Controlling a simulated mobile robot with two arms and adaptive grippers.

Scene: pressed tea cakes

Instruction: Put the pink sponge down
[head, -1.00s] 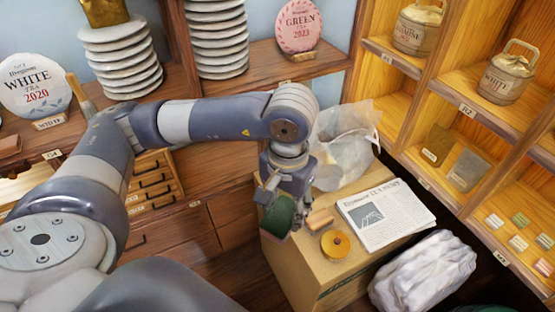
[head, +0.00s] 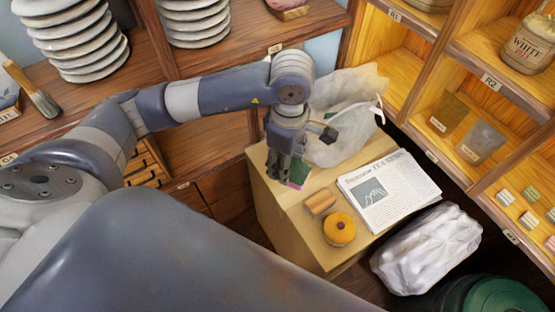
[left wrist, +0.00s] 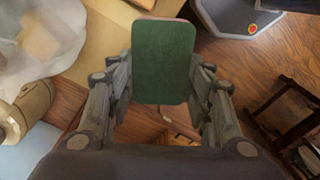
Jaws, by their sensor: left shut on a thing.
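My left gripper (head: 287,180) comes in over the left part of a cardboard-coloured box top (head: 270,200). It is shut on the pink sponge (head: 299,171), which has a green face and a pink side. In the left wrist view the sponge's green face (left wrist: 163,62) stands between the two fingers (left wrist: 163,85), with a thin pink edge along its top. In the head view the fingers hide part of the sponge. I cannot tell whether its lower edge touches the box top. My right gripper is not in view.
On the box lie peach-coloured rolls (head: 320,202), a round yellow item (head: 339,229) and a folded newspaper (head: 389,190). A translucent plastic bag (head: 345,110) stands behind the gripper. A white wrapped bundle (head: 425,250) is at the right. The box's front-left top is bare.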

